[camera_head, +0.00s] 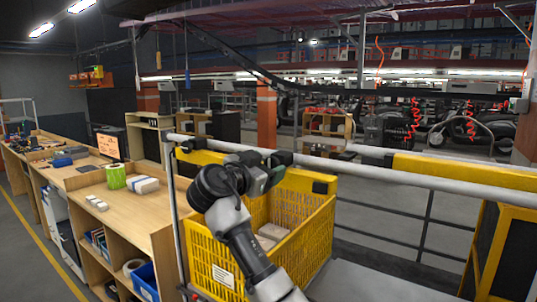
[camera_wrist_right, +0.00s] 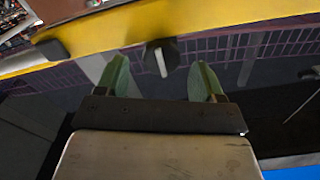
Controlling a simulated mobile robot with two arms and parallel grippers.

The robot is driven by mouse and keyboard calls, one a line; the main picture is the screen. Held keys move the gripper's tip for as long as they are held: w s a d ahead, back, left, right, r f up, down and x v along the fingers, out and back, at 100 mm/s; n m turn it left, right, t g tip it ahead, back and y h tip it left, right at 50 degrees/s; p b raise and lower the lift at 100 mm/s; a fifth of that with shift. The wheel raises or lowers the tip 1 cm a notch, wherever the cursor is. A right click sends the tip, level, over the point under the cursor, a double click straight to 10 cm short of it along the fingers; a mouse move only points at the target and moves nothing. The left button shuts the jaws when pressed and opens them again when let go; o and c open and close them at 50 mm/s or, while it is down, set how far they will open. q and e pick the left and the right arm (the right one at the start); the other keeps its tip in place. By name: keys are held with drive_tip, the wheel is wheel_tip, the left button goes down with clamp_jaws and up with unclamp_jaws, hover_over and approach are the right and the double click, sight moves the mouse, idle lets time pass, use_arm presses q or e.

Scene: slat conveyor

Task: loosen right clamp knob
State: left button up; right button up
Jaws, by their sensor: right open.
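In the right wrist view a dark knob (camera_wrist_right: 161,57) with a pale bar across its face sits at the lower edge of a yellow band. My right gripper (camera_wrist_right: 161,80) is open, its two green fingers apart with nothing between them. The knob is just beyond the fingertips, roughly centred in the gap; I see no contact. In the head view my right gripper (camera_head: 272,170) is over the back rim of the yellow crate (camera_head: 216,254), close to a black clamp piece (camera_head: 283,157) at the rail. The knob itself cannot be made out there. My left gripper is not in view.
A grey rail (camera_head: 420,180) runs behind the crate. Wooden workbenches (camera_head: 125,205) with a green roll (camera_head: 116,177) and white boxes stand at left. Another yellow frame (camera_head: 490,250) is at right. Flat packages (camera_head: 270,236) lie in the crate.

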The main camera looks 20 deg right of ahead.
drive_tip(key=shift+w+d+r, duration=0.1)
drive_tip(key=shift+w+d, duration=0.2)
drive_tip(key=shift+d, duration=0.05)
drive_tip(key=shift+w+d+f, duration=0.2)
drive_tip(key=shift+w, duration=0.1)
drive_tip(key=c, duration=0.9)
